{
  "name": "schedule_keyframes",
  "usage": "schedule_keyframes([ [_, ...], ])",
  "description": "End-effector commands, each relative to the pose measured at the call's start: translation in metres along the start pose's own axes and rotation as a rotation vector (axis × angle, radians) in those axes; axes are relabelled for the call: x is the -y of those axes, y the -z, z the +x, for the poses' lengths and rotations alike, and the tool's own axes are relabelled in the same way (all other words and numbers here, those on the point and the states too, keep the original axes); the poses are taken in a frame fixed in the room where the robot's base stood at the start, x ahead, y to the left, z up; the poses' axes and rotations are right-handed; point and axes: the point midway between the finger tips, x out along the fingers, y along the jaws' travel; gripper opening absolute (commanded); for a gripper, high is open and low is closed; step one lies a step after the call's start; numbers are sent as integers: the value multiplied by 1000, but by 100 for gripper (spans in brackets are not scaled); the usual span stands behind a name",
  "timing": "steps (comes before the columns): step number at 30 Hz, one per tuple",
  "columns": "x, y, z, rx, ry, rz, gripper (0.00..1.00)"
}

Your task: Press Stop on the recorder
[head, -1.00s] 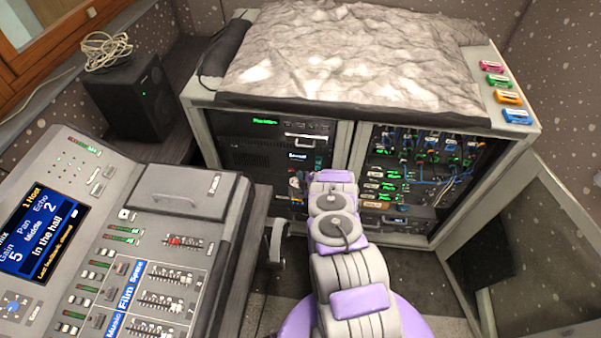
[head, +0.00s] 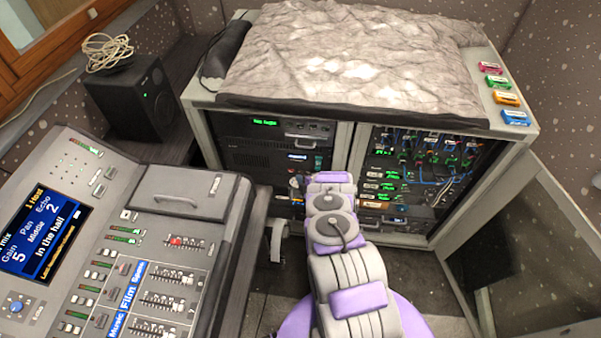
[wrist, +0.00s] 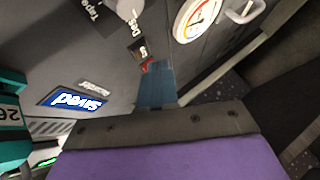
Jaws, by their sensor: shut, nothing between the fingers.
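The recorder panel (wrist: 110,65) shows in the wrist view as a dark face, seen upside down. It bears a blue display reading "Saved" (wrist: 76,101) and a "Recorder" label. A small red part (wrist: 149,64) shows beside a small dark label (wrist: 141,49), too small to read surely. My gripper (wrist: 155,78) is shut and empty, its blue-grey fingertips right at the red part and partly covering it. I cannot tell if they touch. In the head view a small lit blue-white display (head: 297,157) shows in the left rack bay; my gripper is hidden there behind my arm.
A round gauge (wrist: 197,17) and a metal handle (wrist: 246,10) are near the fingertips. A teal object (wrist: 10,120) is at the left edge. The rack (head: 340,130) has an open glass door (head: 545,250) at right. The fader console (head: 110,240) stands left.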

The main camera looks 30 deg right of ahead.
Motion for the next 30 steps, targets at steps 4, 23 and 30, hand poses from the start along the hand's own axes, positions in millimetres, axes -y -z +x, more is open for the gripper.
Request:
schedule_keyframes([
  [4,2,2,-3,-1,1,1,0],
  [23,25,25,-35,1,0,0,0],
  [30,25,25,-35,1,0,0,0],
])
